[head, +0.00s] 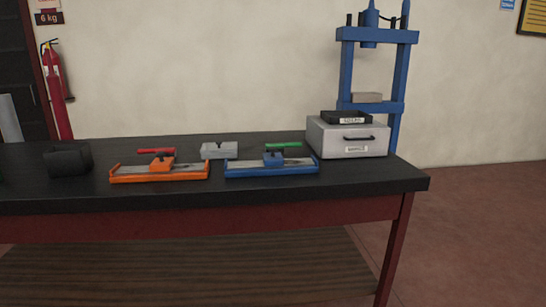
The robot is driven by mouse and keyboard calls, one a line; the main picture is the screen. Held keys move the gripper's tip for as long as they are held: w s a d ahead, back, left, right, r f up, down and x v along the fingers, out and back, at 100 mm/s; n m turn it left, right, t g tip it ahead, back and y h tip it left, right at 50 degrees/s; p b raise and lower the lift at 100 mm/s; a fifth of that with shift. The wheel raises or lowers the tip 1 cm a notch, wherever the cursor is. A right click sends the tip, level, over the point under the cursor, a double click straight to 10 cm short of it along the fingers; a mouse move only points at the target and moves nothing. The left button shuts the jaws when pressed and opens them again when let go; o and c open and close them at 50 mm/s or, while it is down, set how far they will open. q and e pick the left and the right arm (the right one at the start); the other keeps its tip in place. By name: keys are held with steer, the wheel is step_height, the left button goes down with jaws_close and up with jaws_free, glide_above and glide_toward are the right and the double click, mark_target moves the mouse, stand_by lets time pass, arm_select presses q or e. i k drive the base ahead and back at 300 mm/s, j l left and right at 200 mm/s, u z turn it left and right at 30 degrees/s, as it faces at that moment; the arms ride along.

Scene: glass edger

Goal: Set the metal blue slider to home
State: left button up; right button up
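The blue slider unit (288,172) lies on the black bench top, right of centre in the head view. It has a low blue frame around a grey metal bed. A small blue sliding block (273,158) with a dark top sits near the middle of its length. Any home mark is too small to make out. A similar orange unit (160,178) lies to its left, with an orange block (161,162) near its middle. Neither of my grippers is in view, and nothing touches the blue unit.
Behind the units are a green-handled tool (283,145), a red-handled tool (156,150) and a grey block (219,150). A grey drawer box (335,139) with a black tray (346,117) stands close right. A black object (70,159) lies left. The bench's front strip is clear.

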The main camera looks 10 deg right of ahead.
mark_target(274, 159)
steer(key=i+u, duration=0.25)
steer(key=i, duration=0.6)
